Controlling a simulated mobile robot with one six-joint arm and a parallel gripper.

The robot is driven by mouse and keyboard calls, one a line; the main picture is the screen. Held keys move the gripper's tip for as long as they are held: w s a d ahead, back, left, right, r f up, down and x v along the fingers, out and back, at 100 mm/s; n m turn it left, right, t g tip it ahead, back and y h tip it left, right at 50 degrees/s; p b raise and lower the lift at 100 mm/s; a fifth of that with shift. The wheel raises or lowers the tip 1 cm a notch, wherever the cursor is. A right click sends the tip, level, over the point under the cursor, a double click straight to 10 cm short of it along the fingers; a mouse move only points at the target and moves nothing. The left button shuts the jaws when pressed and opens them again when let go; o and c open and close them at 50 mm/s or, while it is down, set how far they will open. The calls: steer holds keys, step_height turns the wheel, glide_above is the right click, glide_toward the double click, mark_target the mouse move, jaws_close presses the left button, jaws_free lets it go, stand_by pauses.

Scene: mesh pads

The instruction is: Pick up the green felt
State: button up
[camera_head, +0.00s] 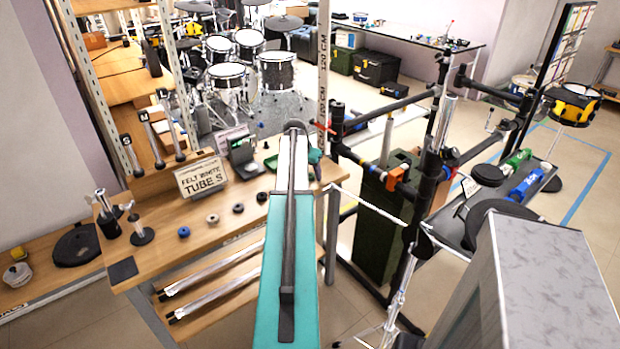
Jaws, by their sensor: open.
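I cannot make out a green felt for certain. Small round felt-like rings lie in a row on the wooden workbench (160,262): a blue ring (184,231), a pale pinkish-grey ring (212,218), a dark ring (238,208) and another dark ring (262,196) nearest my arm. A green tray-like object (271,162) lies at the back of the bench, partly hidden by my arm. My teal and white arm rises through the middle of the view and reaches over the bench's right end. My gripper's fingers do not show.
A sign reading "FELT WHITE TUBE S" (201,176) stands behind the rings. A metal stand (139,230) and a dark square pad (123,270) are at the bench's left. A black pipe rack (425,190) stands close on the right. Drums (226,80) are behind.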

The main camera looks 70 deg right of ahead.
steer(key=c, duration=1.1)
steer(key=shift+r, duration=0.2)
steer(key=shift+r+b, duration=0.45)
steer(key=shift+r, duration=0.75)
steer(key=shift+s+a+r, duration=0.2)
steer(key=shift+a+r, duration=0.15)
steer(key=shift+a, duration=0.15)
steer(key=s+a+b, duration=0.1)
steer(key=s+a, duration=0.1)
steer(key=a, duration=0.2)
steer(key=s+a+r+b, duration=0.1)
steer(key=s+a, duration=0.1)
steer(key=a, duration=0.2)
steer(key=s+a, duration=0.3)
steer(key=a, duration=0.2)
steer(key=shift+r+b, duration=0.25)
steer(key=shift+b, duration=0.15)
